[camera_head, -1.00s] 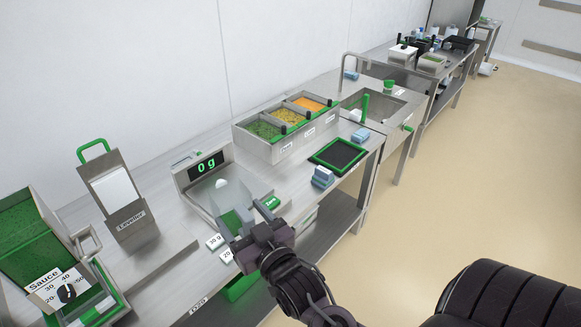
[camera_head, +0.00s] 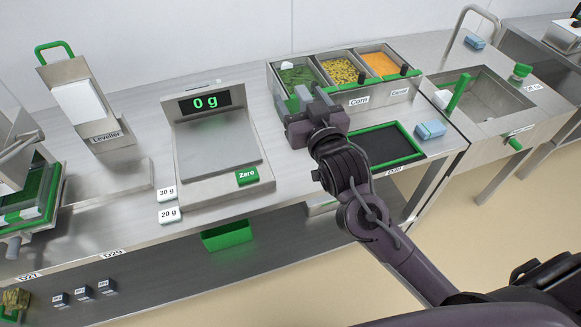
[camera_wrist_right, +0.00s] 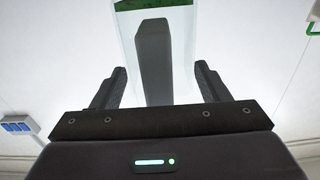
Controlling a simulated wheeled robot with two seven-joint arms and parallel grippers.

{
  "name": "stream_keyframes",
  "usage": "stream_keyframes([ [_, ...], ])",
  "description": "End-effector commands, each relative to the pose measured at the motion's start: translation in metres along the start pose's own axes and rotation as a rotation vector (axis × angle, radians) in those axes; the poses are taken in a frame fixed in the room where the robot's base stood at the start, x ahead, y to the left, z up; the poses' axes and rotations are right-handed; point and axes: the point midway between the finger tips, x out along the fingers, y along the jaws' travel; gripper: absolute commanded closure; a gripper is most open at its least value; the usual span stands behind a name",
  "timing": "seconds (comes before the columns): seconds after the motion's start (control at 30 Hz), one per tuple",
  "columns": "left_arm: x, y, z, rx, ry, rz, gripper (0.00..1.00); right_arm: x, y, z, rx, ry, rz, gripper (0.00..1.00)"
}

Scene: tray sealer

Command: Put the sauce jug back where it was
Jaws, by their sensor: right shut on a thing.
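My right gripper (camera_head: 303,104) is above the counter, in front of the bins and just left of the black mat. In the right wrist view it (camera_wrist_right: 158,85) is shut on the grey handle of the sauce jug. In the head view my gripper hides most of the jug; only a pale bit shows by the fingers. My left gripper is in no view.
The scale (camera_head: 218,155) reads 0 g and its plate is empty. Bins of vegetables (camera_head: 360,100) stand behind my gripper. A green-rimmed black mat (camera_head: 385,146), a blue block (camera_head: 431,130) and a sink (camera_head: 485,100) lie right. The leveller (camera_head: 88,105) stands left.

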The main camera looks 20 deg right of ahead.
Motion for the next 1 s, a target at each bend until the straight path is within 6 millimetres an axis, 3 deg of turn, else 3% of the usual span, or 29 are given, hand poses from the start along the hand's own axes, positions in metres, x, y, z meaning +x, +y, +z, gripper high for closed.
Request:
stream_keyframes([
  [0.03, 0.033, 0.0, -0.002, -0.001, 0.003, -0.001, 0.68, 0.012, -0.001, 0.017, -0.003, 0.012, -0.002, 0.59],
  [0.2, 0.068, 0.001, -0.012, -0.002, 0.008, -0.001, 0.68, 0.039, -0.002, 0.017, -0.007, 0.009, -0.003, 0.59],
  [0.3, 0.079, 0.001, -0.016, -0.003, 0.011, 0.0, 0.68, 0.048, -0.002, 0.014, -0.009, 0.005, 0.0, 0.59],
  [0.47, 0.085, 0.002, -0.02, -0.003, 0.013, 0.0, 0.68, 0.054, -0.001, 0.013, -0.012, 0.001, 0.004, 0.59],
  [0.57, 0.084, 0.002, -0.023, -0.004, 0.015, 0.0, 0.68, 0.055, -0.001, 0.027, -0.013, -0.005, 0.005, 0.59],
  [1.0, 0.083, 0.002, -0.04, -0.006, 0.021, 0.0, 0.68, 0.054, 0.0, 0.139, -0.013, -0.003, 0.005, 0.59],
])
